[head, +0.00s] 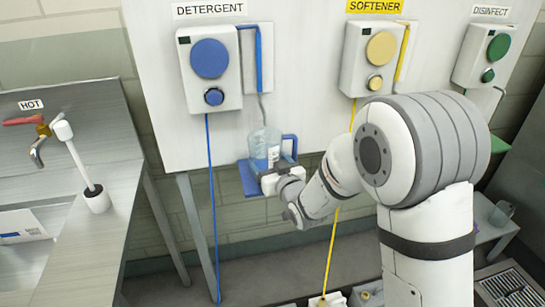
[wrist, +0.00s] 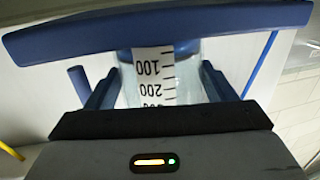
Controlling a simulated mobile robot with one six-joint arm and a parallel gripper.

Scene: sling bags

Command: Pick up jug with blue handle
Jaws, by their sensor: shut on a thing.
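The clear jug (head: 265,146) with a blue handle (head: 290,146) is upright below the detergent dispenser, over a small blue shelf (head: 250,182). My gripper (head: 270,178) is shut on the lower part of the jug's body. In the wrist view, my gripper's jaws (wrist: 157,85) lie on either side of the jug (wrist: 188,72), whose white measuring scale appears upside down. Its handle (wrist: 79,86) stands to the left there. The blue bar across the top looks like the shelf (wrist: 150,28). I cannot tell whether the jug touches the shelf.
The detergent dispenser (head: 210,70) and its thin tube are just above the jug. The softener dispenser (head: 372,58) and disinfect dispenser (head: 483,55) are to the right. A sink counter (head: 100,140) with a hot tap is at the left. Another clear jug (head: 501,213) stands at right.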

